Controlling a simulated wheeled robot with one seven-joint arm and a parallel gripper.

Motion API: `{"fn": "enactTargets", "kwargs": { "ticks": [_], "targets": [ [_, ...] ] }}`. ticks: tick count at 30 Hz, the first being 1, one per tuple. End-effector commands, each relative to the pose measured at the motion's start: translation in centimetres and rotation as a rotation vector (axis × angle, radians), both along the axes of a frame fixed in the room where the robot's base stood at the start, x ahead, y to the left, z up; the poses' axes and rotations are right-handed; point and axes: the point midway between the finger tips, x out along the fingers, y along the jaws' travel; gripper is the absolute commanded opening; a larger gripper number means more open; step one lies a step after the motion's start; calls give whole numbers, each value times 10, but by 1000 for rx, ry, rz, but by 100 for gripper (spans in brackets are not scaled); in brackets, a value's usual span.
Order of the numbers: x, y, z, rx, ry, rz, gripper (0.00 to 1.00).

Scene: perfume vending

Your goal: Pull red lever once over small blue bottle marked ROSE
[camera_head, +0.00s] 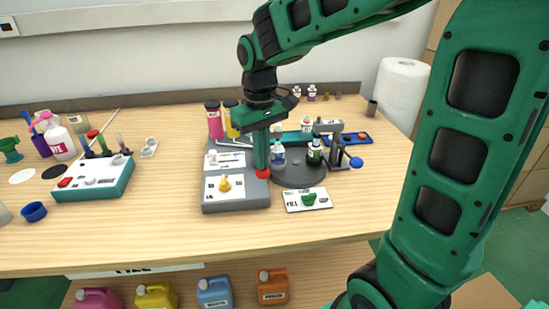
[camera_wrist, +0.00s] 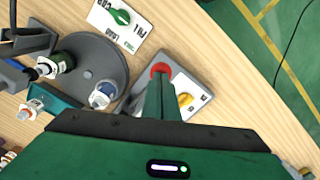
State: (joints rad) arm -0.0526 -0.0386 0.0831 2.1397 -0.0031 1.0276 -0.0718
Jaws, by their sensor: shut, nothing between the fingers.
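A red lever knob (camera_head: 262,174) sits at the right edge of the grey dispenser base (camera_head: 236,205). It also shows in the wrist view (camera_wrist: 160,69), just beyond my fingertips. My gripper (camera_head: 261,166) points down at the knob with its fingers together and nothing between them. The tips look very close to the knob; I cannot tell whether they touch. A small bottle with a blue body (camera_head: 278,155) stands on the dark round turntable (camera_head: 300,179), right of my fingers. It also shows in the wrist view (camera_wrist: 102,94). Its label is too small to read.
A dark green bottle (camera_head: 314,153) stands on the turntable beside a grey bracket with a blue knob (camera_head: 356,162). A white card with a green piece (camera_head: 308,199) lies in front. Pink (camera_head: 214,120) and yellow bottles stand behind the base. The table front is clear.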

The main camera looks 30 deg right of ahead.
Motion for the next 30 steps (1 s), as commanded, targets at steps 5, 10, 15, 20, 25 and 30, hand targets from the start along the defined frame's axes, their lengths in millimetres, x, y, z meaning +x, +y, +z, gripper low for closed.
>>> {"fn": "enactTargets", "kwargs": {
  "ticks": [5,10,15,20,25,30],
  "targets": [
    [-1,0,-7,0,2,0,0],
    [0,0,-12,0,1,0,0],
    [-1,0,-18,0,1,0,0],
    [0,0,-23,0,0,0,0],
    [-1,0,-29,0,2,0,0],
    [0,0,-35,0,1,0,0]
  ]
}}
